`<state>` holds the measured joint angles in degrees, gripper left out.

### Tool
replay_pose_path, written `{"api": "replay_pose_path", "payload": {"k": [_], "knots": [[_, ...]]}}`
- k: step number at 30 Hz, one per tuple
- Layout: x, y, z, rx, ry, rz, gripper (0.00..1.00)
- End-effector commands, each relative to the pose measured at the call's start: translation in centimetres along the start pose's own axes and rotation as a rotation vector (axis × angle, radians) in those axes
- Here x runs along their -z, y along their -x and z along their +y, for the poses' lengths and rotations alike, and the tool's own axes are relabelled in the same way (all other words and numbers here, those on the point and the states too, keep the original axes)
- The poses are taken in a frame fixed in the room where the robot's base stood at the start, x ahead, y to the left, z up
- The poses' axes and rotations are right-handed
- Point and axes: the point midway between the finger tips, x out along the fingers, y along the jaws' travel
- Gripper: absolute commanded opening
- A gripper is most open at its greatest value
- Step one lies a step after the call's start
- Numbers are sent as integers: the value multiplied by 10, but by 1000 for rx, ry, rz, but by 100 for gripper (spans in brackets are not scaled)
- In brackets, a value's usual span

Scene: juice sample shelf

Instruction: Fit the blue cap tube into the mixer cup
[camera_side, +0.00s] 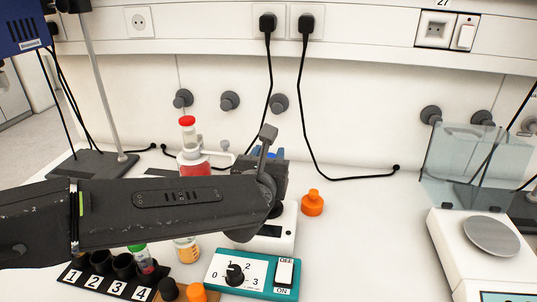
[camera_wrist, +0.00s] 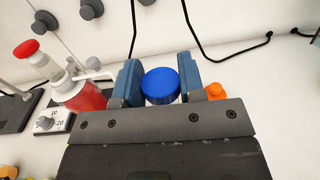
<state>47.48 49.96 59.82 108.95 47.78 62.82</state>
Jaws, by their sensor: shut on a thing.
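The blue cap tube (camera_wrist: 160,86) shows in the wrist view as a round blue cap between the two blue-grey fingers of my gripper (camera_wrist: 160,82). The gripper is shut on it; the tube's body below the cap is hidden. In the side view my gripper (camera_side: 270,160) is mostly behind my wrist, with only a bit of blue showing at its top. It is above a white device (camera_side: 284,232), whose top is largely covered by my arm.
A rack (camera_side: 108,287) numbered 1 to 4 holds a green-capped tube (camera_side: 142,258). A teal control box (camera_side: 252,275) is in front. An orange bottle (camera_side: 312,203) stands right of the gripper. A red-liquid flask with a red-topped tube (camera_side: 188,138) stands behind my arm. A balance (camera_side: 480,250) is far right.

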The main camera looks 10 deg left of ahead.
Motion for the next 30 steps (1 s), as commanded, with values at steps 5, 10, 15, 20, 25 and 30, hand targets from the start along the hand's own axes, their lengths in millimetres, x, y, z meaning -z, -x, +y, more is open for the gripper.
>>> {"api": "replay_pose_path", "payload": {"k": [5, 10, 15, 20, 25, 30], "knots": [[0, 0, 0, 0, 0, -1, 9], [0, 0, 0, 0, 0, -1, 9], [2, 0, 0, 0, 0, 0, 9], [6, 0, 0, 0, 0, 0, 9], [9, 0, 0, 0, -1, 0, 9], [12, 0, 0, 0, 0, 0, 9]]}}
